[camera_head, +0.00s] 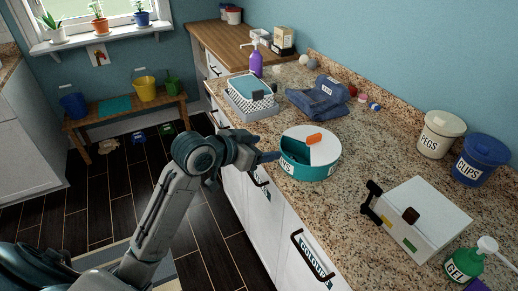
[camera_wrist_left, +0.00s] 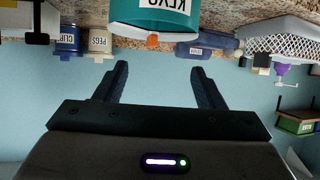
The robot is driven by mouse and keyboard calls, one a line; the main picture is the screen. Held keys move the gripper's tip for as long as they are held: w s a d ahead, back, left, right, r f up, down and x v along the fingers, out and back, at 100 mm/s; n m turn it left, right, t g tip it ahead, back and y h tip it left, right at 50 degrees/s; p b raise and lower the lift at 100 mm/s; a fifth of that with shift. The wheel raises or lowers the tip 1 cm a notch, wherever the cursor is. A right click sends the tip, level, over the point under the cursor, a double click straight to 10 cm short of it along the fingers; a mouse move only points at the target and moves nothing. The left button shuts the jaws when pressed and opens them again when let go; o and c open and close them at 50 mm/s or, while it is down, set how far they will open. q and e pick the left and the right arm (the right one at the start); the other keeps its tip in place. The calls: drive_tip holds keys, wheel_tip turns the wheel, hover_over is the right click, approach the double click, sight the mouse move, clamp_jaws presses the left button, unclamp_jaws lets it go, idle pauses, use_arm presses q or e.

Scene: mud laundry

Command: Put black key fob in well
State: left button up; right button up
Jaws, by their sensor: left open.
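A round teal container (camera_head: 310,170) labelled KEYS stands on the granite counter, with a white top and an open teal well (camera_head: 294,149) on its left side. An orange piece (camera_head: 314,139) lies on its top. The container also shows upside down in the left wrist view (camera_wrist_left: 155,15). My left gripper (camera_head: 275,156) is open and empty, just left of the container; its two fingers show apart in the left wrist view (camera_wrist_left: 160,85). I cannot surely pick out the black key fob; a small dark object (camera_head: 257,95) lies on the basket behind. My right gripper is out of view.
A white box (camera_head: 425,213) with a dark knob and black handle stands to the right. PEGS (camera_head: 440,135) and CLIPS (camera_head: 480,160) tubs and a green GEL bottle (camera_head: 462,263) are further right. Folded jeans (camera_head: 318,98) and a purple pump bottle (camera_head: 256,63) are behind.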

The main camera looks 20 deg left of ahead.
use_arm(q)
drive_tip(key=shift+s+a+r, duration=0.1)
drive_tip(key=shift+s+r, duration=0.05)
drive_tip(key=shift+s, duration=0.25)
drive_tip(key=a+f+n+g+y, duration=0.1)
drive_tip(key=a+f+n+y, duration=0.2)
drive_tip(key=f, duration=1.4)
drive_tip(key=a+f+n+y, duration=0.2)
drive_tip(key=a+f, duration=0.2)
drive_tip(key=f, duration=1.4)
drive_tip(key=s+a+f+g, duration=0.1)
drive_tip(key=s+f+g, duration=0.1)
drive_tip(key=s+f, duration=0.65)
drive_tip(key=s+a+f+g, duration=0.2)
drive_tip(key=s+f, duration=0.2)
drive_tip(key=f, duration=0.9)
drive_tip(key=s+f+g, duration=0.1)
drive_tip(key=s+f, duration=0.4)
drive_tip(key=s, duration=0.6)
drive_tip(key=s+d+f+g, duration=0.1)
drive_tip(key=s+f+g, duration=0.1)
drive_tip(key=s+f, duration=0.4)
drive_tip(key=s+d+f+g+y, duration=0.1)
drive_tip(key=s+f, duration=0.5)
drive_tip(key=s, duration=1.1)
drive_tip(key=shift+d+f+g, duration=0.2)
drive_tip(key=shift+f+g, duration=0.05)
drive_tip(key=shift+g, duration=0.45)
